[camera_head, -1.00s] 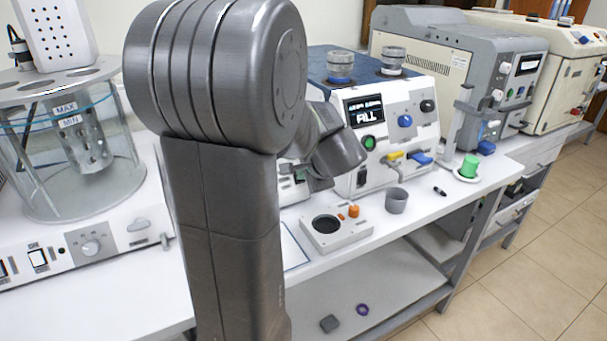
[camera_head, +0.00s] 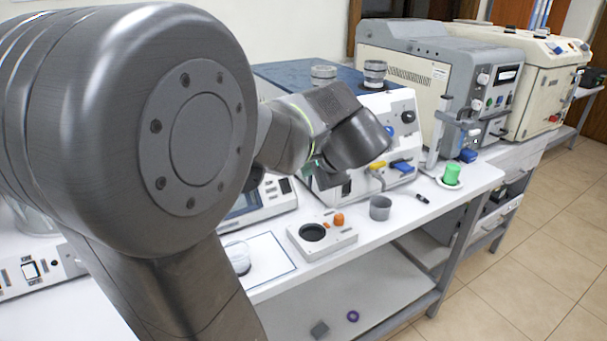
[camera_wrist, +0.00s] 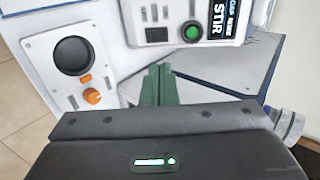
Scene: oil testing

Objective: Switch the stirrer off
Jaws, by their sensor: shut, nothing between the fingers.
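The stirrer (camera_head: 322,235) appears to be the small white box with a round black top, a larger orange knob (camera_head: 338,219) and a smaller orange part. It stands on the bench right of my arm in the head view. In the wrist view the stirrer (camera_wrist: 45,48) is at the upper left, its orange knob (camera_wrist: 92,97) facing me. My gripper (camera_wrist: 160,72) shows its green fingers shut and empty, right of the stirrer and apart from it. The knob's setting cannot be read.
A grey cup (camera_head: 380,208) stands right of the stirrer. A glass dish (camera_head: 238,257) on a mat stands left. A green piece (camera_head: 451,173) is farther right.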

